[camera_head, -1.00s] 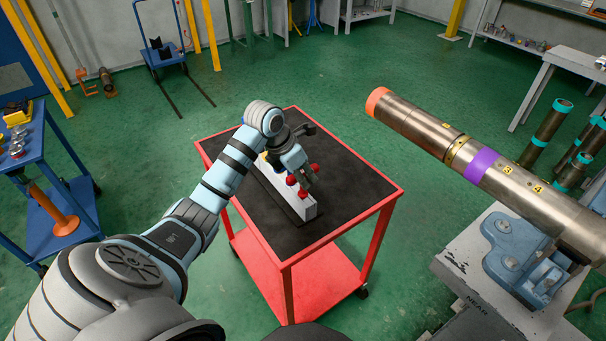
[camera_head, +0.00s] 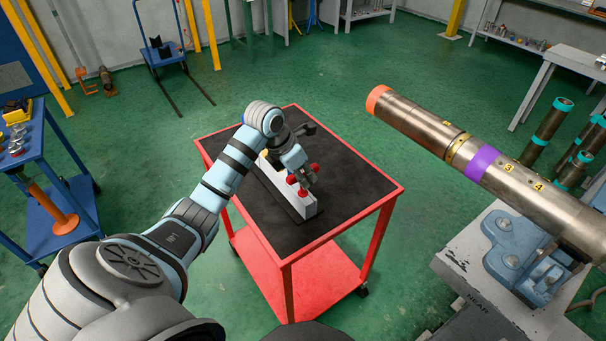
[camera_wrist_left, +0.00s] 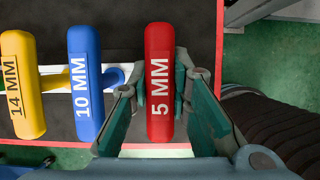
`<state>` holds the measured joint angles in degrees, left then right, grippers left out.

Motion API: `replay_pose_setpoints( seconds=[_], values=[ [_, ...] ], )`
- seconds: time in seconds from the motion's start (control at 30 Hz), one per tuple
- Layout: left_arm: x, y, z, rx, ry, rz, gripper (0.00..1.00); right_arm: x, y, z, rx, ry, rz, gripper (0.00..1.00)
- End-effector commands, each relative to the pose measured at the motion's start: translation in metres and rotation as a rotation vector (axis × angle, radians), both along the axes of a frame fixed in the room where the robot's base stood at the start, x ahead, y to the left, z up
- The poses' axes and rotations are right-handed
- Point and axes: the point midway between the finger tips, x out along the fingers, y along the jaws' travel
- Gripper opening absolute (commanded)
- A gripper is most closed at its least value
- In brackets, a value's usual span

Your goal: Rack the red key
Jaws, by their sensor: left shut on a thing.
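The red key (camera_wrist_left: 159,82), marked 5 MM, is between the two fingers of my left gripper (camera_wrist_left: 158,100), which is shut on its handle. In the head view the left gripper (camera_head: 303,178) is over the near end of the white rack (camera_head: 307,208), with red handle parts showing around the fingers. In the wrist view the blue key (camera_wrist_left: 86,85), marked 10 MM, and the yellow key (camera_wrist_left: 22,85), marked 14 MM, stand in line to the left of the red one. The red key's lower part is hidden, so I cannot tell whether it is seated. My right gripper is not in view.
The rack is on the black top of a red cart (camera_head: 350,225), with bare mat to its right. A large steel pipe (camera_head: 495,175) with orange and purple bands rests in a blue vise (camera_head: 525,255) at the right. A blue table (camera_head: 25,165) stands at left.

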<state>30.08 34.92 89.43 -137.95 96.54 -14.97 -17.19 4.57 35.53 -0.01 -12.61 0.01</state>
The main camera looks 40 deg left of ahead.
Motion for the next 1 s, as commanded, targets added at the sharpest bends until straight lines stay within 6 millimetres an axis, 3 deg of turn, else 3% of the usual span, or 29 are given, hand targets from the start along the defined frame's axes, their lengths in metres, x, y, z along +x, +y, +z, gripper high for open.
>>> replay_pose_setpoints(
  seconds=[0.37, 0.4, 0.53, 0.87, 1.0],
  values=[
    [-0.001, -0.001, -0.003, -0.002, 0.006, 0.0, 0.0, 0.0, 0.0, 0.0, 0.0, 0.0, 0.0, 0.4],
    [-0.001, 0.0, -0.003, -0.002, 0.006, -0.001, 0.21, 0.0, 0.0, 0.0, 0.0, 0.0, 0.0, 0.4],
    [-0.001, 0.0, -0.003, -0.002, 0.005, 0.0, 0.41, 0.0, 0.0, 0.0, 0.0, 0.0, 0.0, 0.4],
    [-0.001, 0.0, 0.001, -0.001, 0.001, 0.0, 0.41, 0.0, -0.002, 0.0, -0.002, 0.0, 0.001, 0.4],
    [-0.01, 0.004, 0.022, 0.003, -0.001, 0.0, 0.41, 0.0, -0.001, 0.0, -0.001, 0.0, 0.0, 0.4]
  ],
)
